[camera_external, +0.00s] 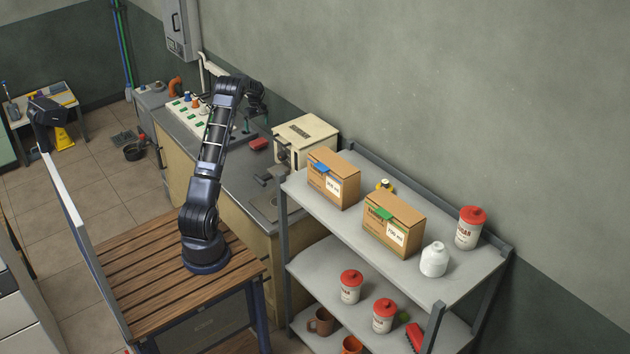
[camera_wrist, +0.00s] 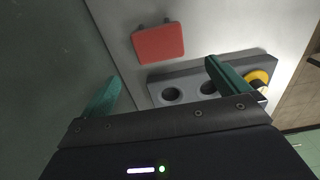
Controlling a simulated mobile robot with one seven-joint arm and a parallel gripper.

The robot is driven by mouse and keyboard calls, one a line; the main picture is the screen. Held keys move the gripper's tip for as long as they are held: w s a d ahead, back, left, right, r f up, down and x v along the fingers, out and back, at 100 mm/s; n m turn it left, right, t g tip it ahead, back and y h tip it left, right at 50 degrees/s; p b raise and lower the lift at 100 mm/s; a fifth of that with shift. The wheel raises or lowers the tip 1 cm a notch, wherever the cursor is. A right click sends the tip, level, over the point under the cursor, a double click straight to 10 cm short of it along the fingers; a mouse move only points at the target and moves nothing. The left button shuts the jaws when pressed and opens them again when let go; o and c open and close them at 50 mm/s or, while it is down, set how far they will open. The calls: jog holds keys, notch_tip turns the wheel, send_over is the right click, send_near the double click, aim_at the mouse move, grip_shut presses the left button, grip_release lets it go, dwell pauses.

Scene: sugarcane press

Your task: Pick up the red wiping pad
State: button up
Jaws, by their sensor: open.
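The red wiping pad (camera_external: 258,144) lies flat on the grey counter, near the wall side and just left of the cream box-shaped machine. In the wrist view the red pad (camera_wrist: 158,43) shows whole at the top middle, beyond the fingertips. My gripper (camera_wrist: 161,84) is open, with two green fingers spread wide and nothing between them. In the external view my gripper (camera_external: 244,126) hangs over the counter, a little left of the pad and apart from it.
A grey block with round holes (camera_wrist: 187,86) lies close to the pad, near my right finger, with a yellow round part (camera_wrist: 258,78) at its end. The cream machine (camera_external: 305,138) stands right of the pad. A shelf (camera_external: 325,205) stands at right.

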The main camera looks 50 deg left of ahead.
send_over(259, 142)
jog(key=f, duration=0.5)
jog(key=shift+s+a, duration=0.15)
jog(key=shift+a, duration=0.25)
jog(key=shift+w+d+f, duration=0.1)
jog(key=shift+f, duration=1.35)
jog(key=shift+w+d+f, duration=0.1)
jog(key=shift+f, duration=1.3)
jog(key=shift+c, duration=0.4)
jog(key=c, duration=0.7)
